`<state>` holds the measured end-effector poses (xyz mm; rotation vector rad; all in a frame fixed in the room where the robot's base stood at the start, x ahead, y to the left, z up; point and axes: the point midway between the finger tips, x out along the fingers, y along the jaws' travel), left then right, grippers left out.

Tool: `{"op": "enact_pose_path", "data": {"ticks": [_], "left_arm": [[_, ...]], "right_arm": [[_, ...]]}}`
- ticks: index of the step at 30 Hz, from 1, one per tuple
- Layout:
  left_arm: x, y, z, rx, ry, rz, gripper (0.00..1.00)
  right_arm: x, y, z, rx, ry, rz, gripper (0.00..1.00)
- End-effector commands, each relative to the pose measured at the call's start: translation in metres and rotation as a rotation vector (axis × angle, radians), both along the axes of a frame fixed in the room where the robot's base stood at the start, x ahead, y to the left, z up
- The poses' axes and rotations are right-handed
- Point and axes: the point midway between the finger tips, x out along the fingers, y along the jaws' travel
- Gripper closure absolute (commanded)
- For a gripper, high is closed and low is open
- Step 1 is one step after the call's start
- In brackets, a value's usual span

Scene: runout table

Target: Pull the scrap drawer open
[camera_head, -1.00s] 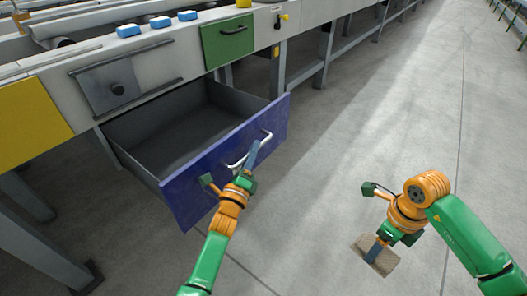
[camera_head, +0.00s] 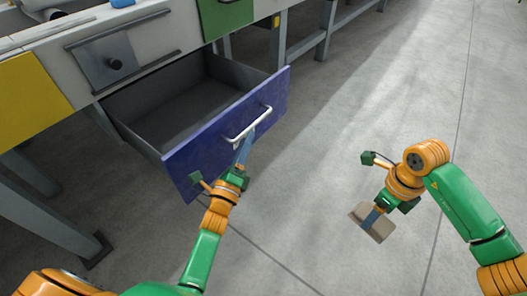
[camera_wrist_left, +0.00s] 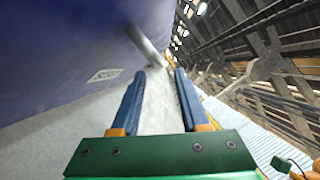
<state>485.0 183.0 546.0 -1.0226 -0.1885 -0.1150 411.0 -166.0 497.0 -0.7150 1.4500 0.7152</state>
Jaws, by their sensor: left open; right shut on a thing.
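The scrap drawer has a blue front (camera_head: 205,150) and a grey inside; it is pulled out from the table and looks empty. Its pale bar handle (camera_head: 248,126) is on the front. My left gripper (camera_head: 246,138) is open, just in front of and below the handle. In the left wrist view its blue fingers (camera_wrist_left: 160,75) are apart with nothing between them; the handle (camera_wrist_left: 147,45) lies just beyond the tips, beside the blue front (camera_wrist_left: 70,50). My right gripper (camera_head: 372,218) is shut on a light wooden block (camera_head: 381,233), held out over the floor.
Grey table legs (camera_head: 60,220) stand at the left. The concrete floor (camera_head: 330,150) to the right is clear.

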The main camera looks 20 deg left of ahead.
Motion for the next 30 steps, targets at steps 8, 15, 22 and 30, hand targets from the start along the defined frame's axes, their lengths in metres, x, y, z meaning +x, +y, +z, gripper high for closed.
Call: {"op": "enact_pose_path", "data": {"ticks": [8, 15, 22, 30], "left_arm": [[-0.051, 0.001, -0.011, 0.000, 0.003, 0.001, 0.55], [-0.057, 0.001, -0.012, 0.001, -0.001, 0.001, 0.55], [-0.057, 0.001, -0.012, 0.000, 0.000, 0.000, 0.55], [-0.061, 0.003, -0.074, -0.342, 0.232, -0.005, 0.55]], "right_arm": [[0.000, 0.000, 0.008, 0.000, 0.000, 0.000, 0.73], [0.000, 0.000, 0.008, 0.000, 0.000, 0.000, 0.73], [0.000, 0.000, 0.008, 0.000, 0.000, 0.000, 0.73], [-0.003, 0.009, 0.039, -0.003, -0.005, 0.354, 0.73]]}}
